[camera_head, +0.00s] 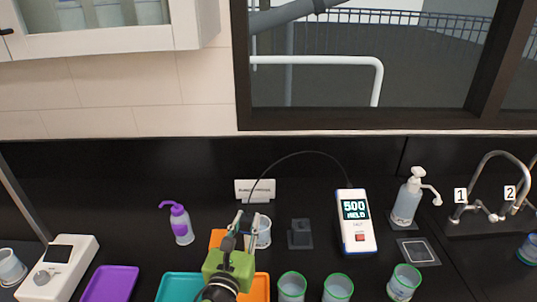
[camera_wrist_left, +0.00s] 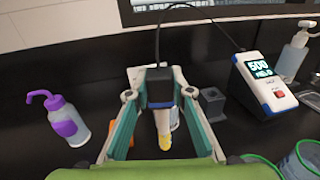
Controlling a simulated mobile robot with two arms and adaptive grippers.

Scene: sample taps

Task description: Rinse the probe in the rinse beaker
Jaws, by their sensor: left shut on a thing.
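My left gripper (camera_head: 243,222) is shut on the probe, a dark block with a pale shaft and yellow tip, clear in the left wrist view (camera_wrist_left: 162,122). The probe points down, and a thin black cable runs from it to the white and blue meter (camera_head: 356,221), whose display reads 500 HELD. The rinse beaker (camera_head: 264,232), a clear cup, stands in front of a small white sign (camera_head: 255,190). The gripper partly hides the beaker. The probe overlaps the beaker in view; I cannot tell whether the tip is inside it. My right gripper is not in view.
A purple-capped wash bottle (camera_head: 180,223) stands left of the gripper. A dark holder (camera_head: 300,234) stands between beaker and meter. Green-rimmed beakers (camera_head: 292,288) line the front. Teal (camera_head: 178,289) and purple (camera_head: 110,284) trays lie left. A soap dispenser (camera_head: 407,202) and taps stand right.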

